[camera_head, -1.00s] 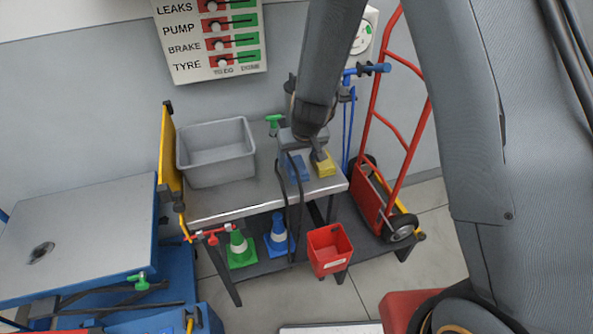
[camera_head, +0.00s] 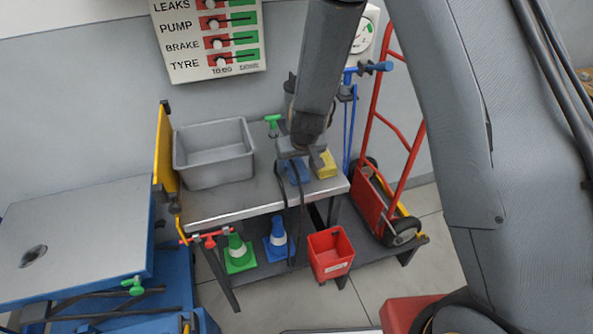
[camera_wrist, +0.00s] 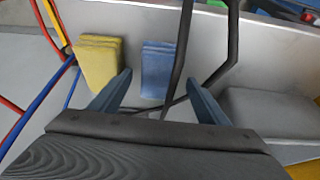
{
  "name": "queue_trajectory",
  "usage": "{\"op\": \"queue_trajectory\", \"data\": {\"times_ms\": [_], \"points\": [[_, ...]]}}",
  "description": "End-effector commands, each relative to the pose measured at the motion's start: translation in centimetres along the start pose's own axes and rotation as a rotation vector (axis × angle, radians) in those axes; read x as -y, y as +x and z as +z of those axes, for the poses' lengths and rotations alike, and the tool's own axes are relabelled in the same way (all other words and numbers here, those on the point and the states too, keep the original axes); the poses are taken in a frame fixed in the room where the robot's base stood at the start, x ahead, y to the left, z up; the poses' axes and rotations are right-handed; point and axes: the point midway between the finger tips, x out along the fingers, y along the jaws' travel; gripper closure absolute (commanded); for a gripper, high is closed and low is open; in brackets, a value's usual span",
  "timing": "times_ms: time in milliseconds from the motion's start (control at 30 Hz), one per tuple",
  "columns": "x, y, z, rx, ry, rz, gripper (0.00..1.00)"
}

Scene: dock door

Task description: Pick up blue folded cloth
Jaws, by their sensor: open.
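The blue folded cloth (camera_head: 297,171) lies on the grey bench top (camera_head: 235,207), left of a yellow folded cloth (camera_head: 326,164). In the wrist view the blue cloth (camera_wrist: 156,68) is ahead of my gripper (camera_wrist: 158,82), between the lines of its two fingers, and the yellow cloth (camera_wrist: 99,62) is left of it. My gripper is open and empty. In the head view my gripper (camera_head: 300,160) is over the bench beside the cloths, and my wrist hides part of it. I cannot tell the exact height above the cloth.
A grey bin (camera_head: 214,155) stands on the bench's left part. A red hand truck (camera_head: 391,180) leans at the right. The bench middle is free. Dark cables cross the wrist view.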

Motion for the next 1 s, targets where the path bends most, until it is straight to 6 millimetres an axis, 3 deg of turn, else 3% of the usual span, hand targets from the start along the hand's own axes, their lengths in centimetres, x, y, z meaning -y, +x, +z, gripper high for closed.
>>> {"op": "queue_trajectory", "data": {"times_ms": [333,600,1000], "points": [[0.00,0.08,0.03,0.000,0.000,0.000,0.32],[-0.01,0.08,0.02,0.000,0.000,0.000,0.74],[0.00,-0.39,-0.16,-0.001,0.001,0.000,0.74]]}}
